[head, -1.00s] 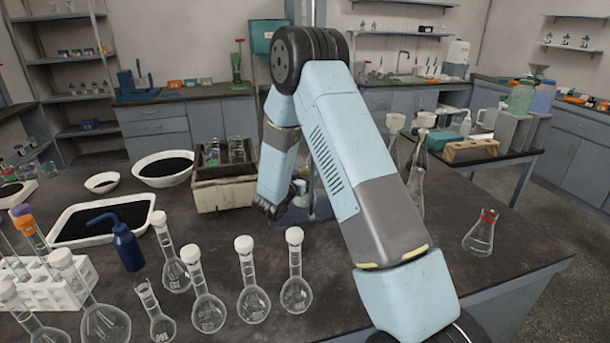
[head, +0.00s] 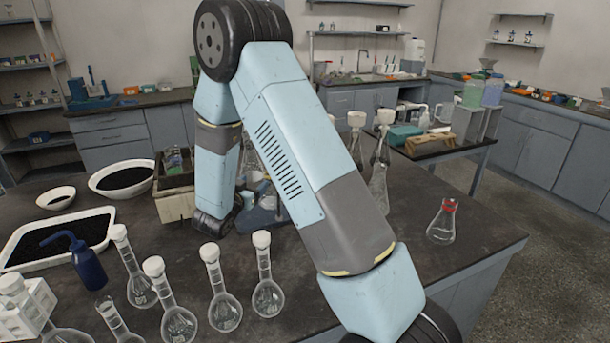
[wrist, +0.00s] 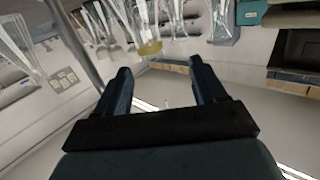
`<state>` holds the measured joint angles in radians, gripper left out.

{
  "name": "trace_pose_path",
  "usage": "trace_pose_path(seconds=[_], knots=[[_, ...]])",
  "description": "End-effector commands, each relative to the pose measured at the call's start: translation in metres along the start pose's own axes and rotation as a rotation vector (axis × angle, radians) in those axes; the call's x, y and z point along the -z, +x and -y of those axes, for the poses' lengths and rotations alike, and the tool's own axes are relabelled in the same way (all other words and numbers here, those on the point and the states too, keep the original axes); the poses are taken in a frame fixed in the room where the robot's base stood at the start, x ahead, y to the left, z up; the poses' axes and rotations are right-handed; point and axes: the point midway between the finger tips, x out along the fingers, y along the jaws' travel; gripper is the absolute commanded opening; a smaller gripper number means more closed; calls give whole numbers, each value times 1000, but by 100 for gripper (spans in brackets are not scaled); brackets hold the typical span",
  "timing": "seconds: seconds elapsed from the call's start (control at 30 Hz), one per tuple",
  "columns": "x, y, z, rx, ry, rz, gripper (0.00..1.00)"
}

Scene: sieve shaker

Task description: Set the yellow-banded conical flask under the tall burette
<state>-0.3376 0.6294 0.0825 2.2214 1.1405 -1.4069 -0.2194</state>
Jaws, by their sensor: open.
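In the wrist view, glassware hangs at a steep tilt along the top. One piece there shows a yellow band (wrist: 149,48), which looks like the yellow-banded conical flask; its body is partly cut off by the frame. My gripper (wrist: 162,82) is open, with its two fingers apart and nothing between them. The banded glass lies beyond the fingertips, apart from them. In the head view my forearm comes down to a dark wrist behind the bench's middle, and the fingers are hidden. I cannot pick out the tall burette surely in either view.
A red-banded conical flask (head: 442,222) stands at the bench's right. White-capped volumetric flasks (head: 222,300) stand in front, near a blue wash bottle (head: 88,265) and a black-filled tray (head: 20,258). Tall glassware (head: 380,180) stands behind my arm. The bench's right front is clear.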

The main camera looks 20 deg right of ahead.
Motion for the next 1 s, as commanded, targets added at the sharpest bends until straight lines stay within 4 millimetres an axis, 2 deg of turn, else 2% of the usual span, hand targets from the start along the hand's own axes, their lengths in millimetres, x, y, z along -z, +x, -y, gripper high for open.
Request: trace_pose_path(seconds=[0.03, 0.2, 0.47, 0.73, 1.0], knots=[[13, 2, 3, 28, 26, 25, 70], [43, 5, 13, 135, 86, 125, 70], [90, -6, 22, 301, 138, 265, 70], [138, -31, 16, 462, 138, 394, 70], [177, -68, -7, 595, 87, 512, 70]])
